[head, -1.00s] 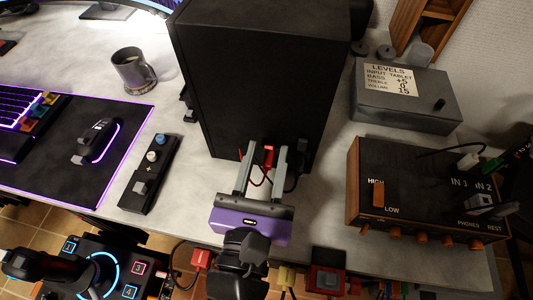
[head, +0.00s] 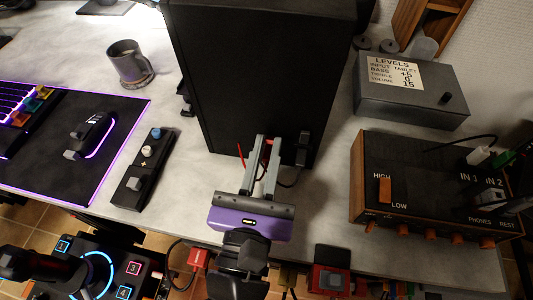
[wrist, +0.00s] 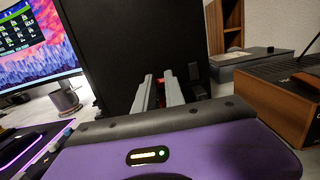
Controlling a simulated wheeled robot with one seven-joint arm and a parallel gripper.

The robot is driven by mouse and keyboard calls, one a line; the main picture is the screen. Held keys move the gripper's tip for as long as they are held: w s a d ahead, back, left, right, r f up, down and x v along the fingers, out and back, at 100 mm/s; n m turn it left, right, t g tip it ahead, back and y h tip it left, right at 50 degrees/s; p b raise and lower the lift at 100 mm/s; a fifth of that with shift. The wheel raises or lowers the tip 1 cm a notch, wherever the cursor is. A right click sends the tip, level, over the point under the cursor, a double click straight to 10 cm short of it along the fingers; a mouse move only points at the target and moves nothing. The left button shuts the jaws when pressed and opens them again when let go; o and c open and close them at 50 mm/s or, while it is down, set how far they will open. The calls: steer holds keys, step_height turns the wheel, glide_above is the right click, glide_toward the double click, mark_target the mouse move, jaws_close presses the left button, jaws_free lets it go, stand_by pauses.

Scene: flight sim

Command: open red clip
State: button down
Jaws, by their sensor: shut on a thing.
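The red clip (head: 268,147) is at the lower front of the large black box, mostly hidden between my fingers. My gripper (head: 267,139) is shut on it, one grey finger on each side. In the wrist view a red bit of the clip (wrist: 161,98) shows between the fingers of my gripper (wrist: 160,80). A thin red piece (head: 241,155), perhaps its lead, sticks up left of the left finger. How far the clip's jaws stand apart is hidden.
The black box (head: 250,80) stands just behind my fingers. A small dark block (head: 303,148) is on its face at right. A wooden amplifier (head: 430,190) is to the right, a button strip (head: 143,172) and mouse (head: 90,135) to the left. Grey desk lies between.

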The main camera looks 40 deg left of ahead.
steer(key=shift+d+f+t+y+b, duration=0.1)
steer(key=shift+f+t+y+b, duration=0.9)
steer(key=shift+b, duration=2.85)
steer(key=shift+s+r+b, duration=0.1)
steer(key=shift+r+b, duration=0.1)
steer(key=shift+b, duration=0.15)
steer(key=shift+r+t, duration=0.15)
steer(key=shift+t, duration=0.25)
steer(key=c, duration=1.4)
jaws_free()
steer(key=b+v, duration=0.2)
steer(key=v, duration=0.5)
steer(key=shift+s+d, duration=0.15)
steer(key=shift+s, duration=0.2)
